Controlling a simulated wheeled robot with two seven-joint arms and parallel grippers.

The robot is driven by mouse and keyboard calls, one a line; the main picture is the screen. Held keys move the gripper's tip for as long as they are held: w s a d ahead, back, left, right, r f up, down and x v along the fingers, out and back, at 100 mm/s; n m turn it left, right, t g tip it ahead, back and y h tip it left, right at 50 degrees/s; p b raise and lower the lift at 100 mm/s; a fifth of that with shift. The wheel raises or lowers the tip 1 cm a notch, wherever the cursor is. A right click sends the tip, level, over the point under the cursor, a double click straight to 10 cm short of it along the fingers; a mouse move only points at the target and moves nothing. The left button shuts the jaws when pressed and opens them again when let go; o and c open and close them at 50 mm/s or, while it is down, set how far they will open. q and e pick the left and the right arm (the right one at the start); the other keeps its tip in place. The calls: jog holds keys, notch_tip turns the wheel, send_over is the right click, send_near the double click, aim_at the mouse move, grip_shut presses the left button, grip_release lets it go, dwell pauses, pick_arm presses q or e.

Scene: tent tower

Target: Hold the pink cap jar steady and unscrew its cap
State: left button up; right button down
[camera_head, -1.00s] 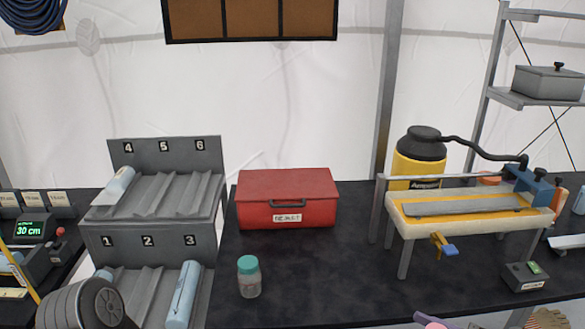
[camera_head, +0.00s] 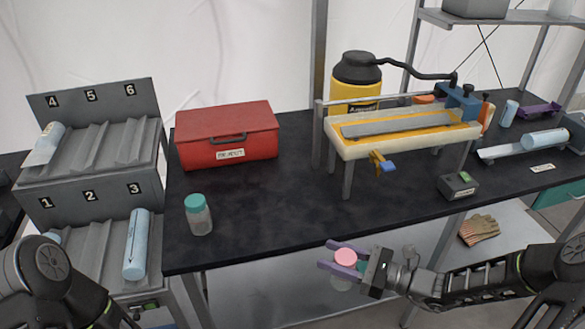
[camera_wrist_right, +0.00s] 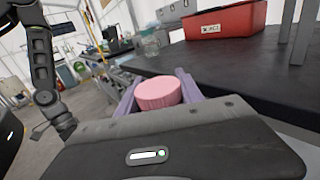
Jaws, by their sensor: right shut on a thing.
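The pink cap jar (camera_head: 345,257) is in my right gripper (camera_head: 341,259), in front of and below the table's front edge in the head view. The purple fingers are closed around it, and its pink cap shows on top. In the right wrist view the pink cap (camera_wrist_right: 158,94) sits between the two fingers (camera_wrist_right: 157,95), upright or nearly so. The jar's body is mostly hidden below the cap. My left arm shows at the lower left of the head view, but its gripper is out of the picture.
A teal-capped jar (camera_head: 199,215) stands on the dark table (camera_head: 270,215) near its left front. A red box (camera_head: 227,136) is behind it. A numbered rack (camera_head: 92,160) stands left. A yellow-topped stand (camera_head: 400,135) is on the right. The table's front middle is clear.

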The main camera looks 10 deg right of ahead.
jog(key=shift+r, duration=0.1)
jog(key=s+a+r+n+g+y, duration=0.2)
jog(key=a+r+g, duration=0.4)
jog(key=a+r, duration=0.5)
jog(key=r+n+y, duration=0.1)
jog(key=n, duration=0.1)
jog(key=shift+n+g, duration=0.3)
jog(key=shift+f, duration=0.1)
